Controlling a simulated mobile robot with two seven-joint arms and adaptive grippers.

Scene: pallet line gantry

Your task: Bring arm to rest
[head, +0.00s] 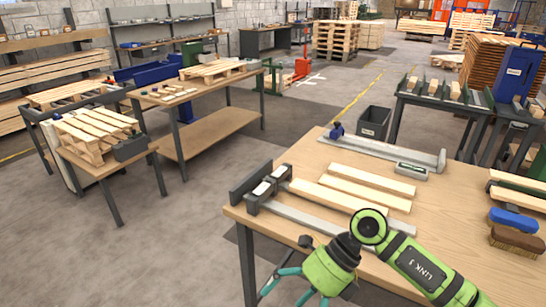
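My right arm comes in from the bottom right, with its green link over the front of the wooden workbench (455,220). My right gripper (285,292) hangs at the bottom edge of the head view, in front of the bench's front-left edge and pointing down to the lower left. Its teal fingers are spread apart and I see nothing between them; their tips are cut off by the frame. My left arm and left gripper are not in view.
Pale wooden slats (370,187) and a metal rail fixture (385,148) lie on the bench. A blue brush (513,221) lies at right. A grey bin (374,122) stands behind. Tables with pallets (95,135) stand at left; the floor between is clear.

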